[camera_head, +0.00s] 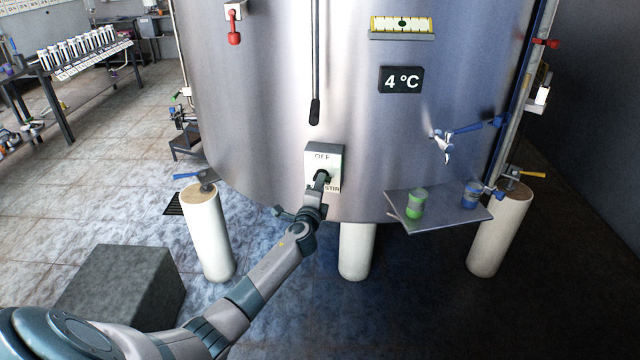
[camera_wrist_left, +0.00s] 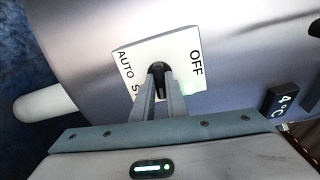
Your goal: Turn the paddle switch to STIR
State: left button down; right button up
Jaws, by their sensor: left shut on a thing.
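The paddle switch (camera_head: 321,175) sits on a pale box on the front of the steel tank. The plate also shows in the left wrist view (camera_wrist_left: 181,49), with OFF, AUTO and an S whose word is cut off by my fingers. My left gripper (camera_head: 320,187) is shut on the dark paddle (camera_wrist_left: 157,68), which stands between its fingertips. The fingers hide most of the paddle, so I cannot tell which word it points to. My right gripper is not in view.
A shelf (camera_head: 440,222) with a green jar (camera_head: 415,204) and a blue jar (camera_head: 470,195) juts out right of the switch. A black-ended rod (camera_head: 315,110) hangs above it. Tank legs (camera_head: 208,235) stand below. A grey block (camera_head: 122,290) is on the floor at left.

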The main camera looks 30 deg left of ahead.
pick_arm(q)
jog(key=shift+f+m, duration=0.1)
jog(key=shift+m, duration=0.3)
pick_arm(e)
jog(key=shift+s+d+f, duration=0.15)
pick_arm(q)
jog(key=c, duration=1.8)
grip_release()
jog(key=shift+o, duration=0.2)
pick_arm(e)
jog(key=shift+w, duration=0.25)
pick_arm(q)
jog(key=shift+s, duration=0.1)
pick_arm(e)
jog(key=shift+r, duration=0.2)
